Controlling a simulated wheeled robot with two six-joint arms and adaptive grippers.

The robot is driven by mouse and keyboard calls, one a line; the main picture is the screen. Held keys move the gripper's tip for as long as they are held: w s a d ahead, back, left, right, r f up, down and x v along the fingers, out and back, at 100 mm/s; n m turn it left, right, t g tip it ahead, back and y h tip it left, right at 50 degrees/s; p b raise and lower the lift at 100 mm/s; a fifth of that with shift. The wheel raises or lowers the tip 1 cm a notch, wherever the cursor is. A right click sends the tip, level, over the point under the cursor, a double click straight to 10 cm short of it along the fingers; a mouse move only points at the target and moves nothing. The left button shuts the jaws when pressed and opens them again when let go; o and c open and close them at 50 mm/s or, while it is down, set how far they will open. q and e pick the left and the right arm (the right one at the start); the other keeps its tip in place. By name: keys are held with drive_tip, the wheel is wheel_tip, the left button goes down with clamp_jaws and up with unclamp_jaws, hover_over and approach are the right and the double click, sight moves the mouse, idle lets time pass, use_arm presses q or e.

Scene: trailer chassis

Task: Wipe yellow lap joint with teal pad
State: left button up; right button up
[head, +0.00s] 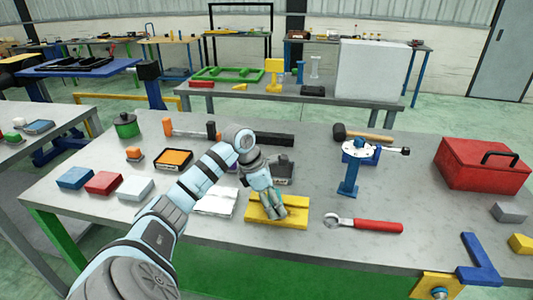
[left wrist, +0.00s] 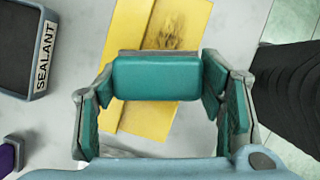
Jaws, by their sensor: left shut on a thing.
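The yellow lap joint (head: 296,213) lies flat on the grey workbench, with a step along its length. In the left wrist view the yellow lap joint (left wrist: 130,42) carries a dark smudge on its upper right part. My left gripper (head: 271,212) is over the lap joint, pointing down. In the left wrist view my left gripper (left wrist: 160,88) is shut on the teal pad (left wrist: 157,78), a teal block with a grey edge behind it. The pad covers the joint's middle; I cannot tell whether it touches. My right gripper is not in view.
A white block (head: 216,201) lies left of the joint and a red-handled wrench (head: 365,225) to its right. A sealant box (left wrist: 30,45) is close by. A blue clamp stand (head: 352,170) and red toolbox (head: 480,166) stand further right. Bare bench lies between them.

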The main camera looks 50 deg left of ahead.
use_arm(q)
drive_tip(key=shift+w+d+r+p, duration=0.1)
drive_tip(key=shift+w+d+p, duration=0.1)
drive_tip(key=shift+w+d, duration=0.45)
drive_tip(key=shift+w+d+p, duration=0.2)
drive_tip(key=shift+w+d, duration=0.2)
drive_tip(key=shift+d, duration=0.4)
drive_tip(key=shift+w+d, duration=0.3)
drive_tip(key=shift+w+d+f, duration=0.1)
drive_tip(key=shift+w+d, duration=0.3)
drive_tip(key=shift+d, duration=0.25)
drive_tip(key=shift+w+d+f, duration=0.1)
drive_tip(key=shift+w+d, duration=0.3)
drive_tip(key=shift+d, duration=0.25)
wheel_tip(320, 180, up, 6)
drive_tip(key=p, duration=0.5)
drive_tip(key=shift+w+a, duration=0.1)
wheel_tip(320, 180, up, 3)
drive_tip(key=p, duration=0.2)
drive_tip(key=shift+p, duration=0.35)
